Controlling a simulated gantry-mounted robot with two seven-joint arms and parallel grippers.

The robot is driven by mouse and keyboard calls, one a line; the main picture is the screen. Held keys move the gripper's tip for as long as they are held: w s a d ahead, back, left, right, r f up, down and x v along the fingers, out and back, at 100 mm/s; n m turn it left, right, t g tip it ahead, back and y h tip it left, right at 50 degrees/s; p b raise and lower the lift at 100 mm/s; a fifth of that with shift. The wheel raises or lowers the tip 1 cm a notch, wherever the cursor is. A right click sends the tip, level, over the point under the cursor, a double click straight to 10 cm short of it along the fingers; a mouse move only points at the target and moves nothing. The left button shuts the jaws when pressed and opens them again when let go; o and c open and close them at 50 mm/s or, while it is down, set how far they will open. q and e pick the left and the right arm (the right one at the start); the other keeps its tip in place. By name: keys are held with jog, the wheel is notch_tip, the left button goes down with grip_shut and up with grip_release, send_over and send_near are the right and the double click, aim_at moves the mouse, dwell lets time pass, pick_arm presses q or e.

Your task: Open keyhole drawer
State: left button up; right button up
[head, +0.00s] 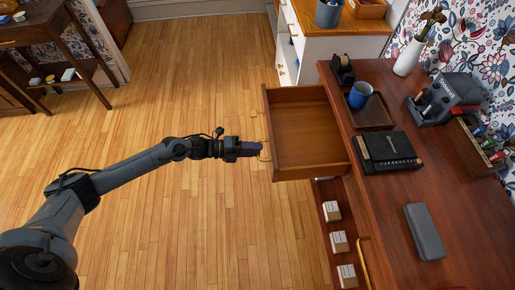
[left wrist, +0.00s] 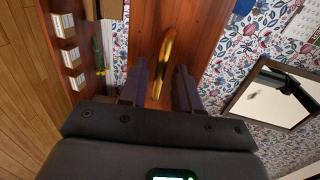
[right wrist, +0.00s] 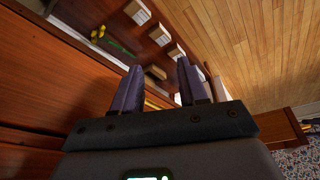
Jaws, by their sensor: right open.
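A wooden drawer (head: 306,130) of the desk is pulled well out and looks empty inside. A small brass piece (head: 253,113) shows at its front edge. My left gripper (head: 259,149) is at the drawer front, beside its brass handle. In the left wrist view, the curved brass handle (left wrist: 164,58) lies between the spread fingers of the left gripper (left wrist: 160,84), with gaps visible. My right gripper (right wrist: 158,82) shows only in the right wrist view. Its fingers are apart, below wooden furniture holding small boxes. No keyhole can be made out clearly.
The desk top (head: 465,215) holds a blue mug (head: 360,94), a dark notebook (head: 388,147), a grey case (head: 424,231) and a white vase (head: 409,57). Small boxes (head: 339,241) sit in an open compartment below.

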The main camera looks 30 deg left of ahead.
pick_arm(q)
jog(key=p+v, duration=0.2)
jog(key=v, duration=0.7)
jog(key=shift+s+a, duration=0.1)
